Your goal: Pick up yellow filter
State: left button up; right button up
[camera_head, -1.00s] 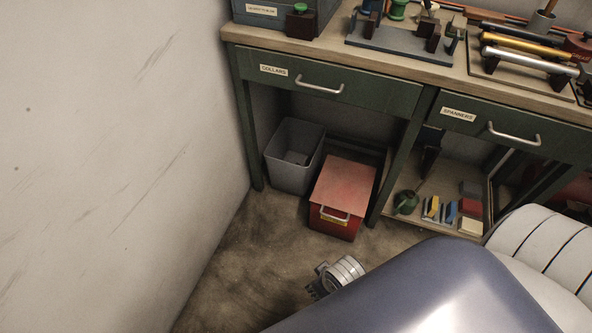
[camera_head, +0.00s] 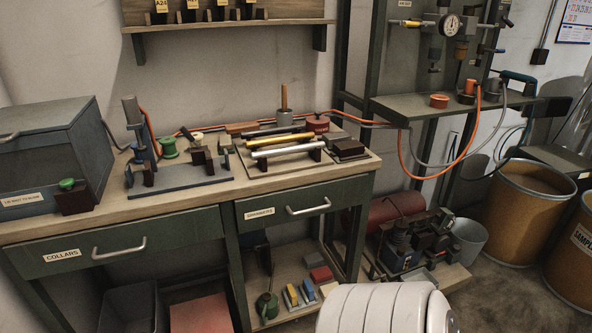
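No part that I can clearly tell is a yellow filter shows. The yellow things in view are a gold-yellow rod (camera_head: 280,140) lying in a rack on the bench between a black and a silver rod, and a small yellow block (camera_head: 292,295) on the low shelf under the bench. Small yellow tags hang at the wall shelf, and a yellow-ended fitting (camera_head: 414,22) is on the gauge panel. Neither of my grippers is in view; only a white segmented part of my own body shows at the bottom.
The wooden bench (camera_head: 190,203) has a blue-grey box (camera_head: 45,150) at left and a blue fixture in the middle. Drawers marked COLLARS (camera_head: 130,240) and SPANNERS (camera_head: 290,205) are shut. A hose-and-gauge stand and brown drums (camera_head: 525,222) stand at right.

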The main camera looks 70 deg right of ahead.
aim_at(291, 295)
jog(key=z, duration=2.05)
